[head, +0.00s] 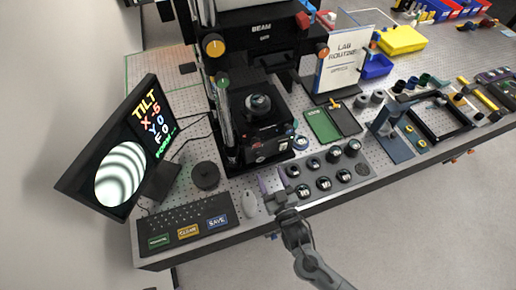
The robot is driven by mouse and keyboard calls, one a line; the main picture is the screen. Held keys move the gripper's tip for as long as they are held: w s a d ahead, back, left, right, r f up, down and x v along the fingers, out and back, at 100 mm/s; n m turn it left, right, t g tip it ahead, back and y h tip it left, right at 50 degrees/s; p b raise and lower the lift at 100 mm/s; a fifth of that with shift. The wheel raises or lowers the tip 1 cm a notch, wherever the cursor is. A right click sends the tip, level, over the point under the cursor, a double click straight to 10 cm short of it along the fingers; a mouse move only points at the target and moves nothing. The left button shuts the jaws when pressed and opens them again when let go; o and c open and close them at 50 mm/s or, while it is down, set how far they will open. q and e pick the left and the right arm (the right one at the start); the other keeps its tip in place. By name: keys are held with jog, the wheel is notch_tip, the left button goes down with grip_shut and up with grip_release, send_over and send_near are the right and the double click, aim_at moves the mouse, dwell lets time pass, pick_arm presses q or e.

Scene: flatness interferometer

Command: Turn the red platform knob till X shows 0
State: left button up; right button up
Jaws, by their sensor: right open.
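The monitor (119,150) at the left shows TILT, with X reading about -5, Y 0 and F 0, beside a round patch of curved fringes. The interferometer platform (262,135) stands under the black column, with a dark round part (257,103) on top. Small red marks show on its front, but I cannot clearly make out the red knob. My right gripper (272,183) is open and empty, just in front of the platform, between the mouse and the tray of round parts. My left gripper is not in view.
A keyboard with coloured keys (188,232), a mouse (249,204) and a black round puck (205,175) lie left of my gripper. A tray of several round parts (323,183) is close on its right. An upright lab routine card (343,60) stands behind.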

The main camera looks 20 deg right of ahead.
aim_at(257, 146)
jog(key=w, duration=0.3)
jog(key=w+p, duration=0.1)
jog(key=w, duration=0.7)
jog(key=shift+w+r, duration=0.25)
jog(key=shift+r, duration=0.15)
jog(key=c, duration=1)
jog(key=shift+c, duration=0.2)
jog(key=shift+m, duration=0.3)
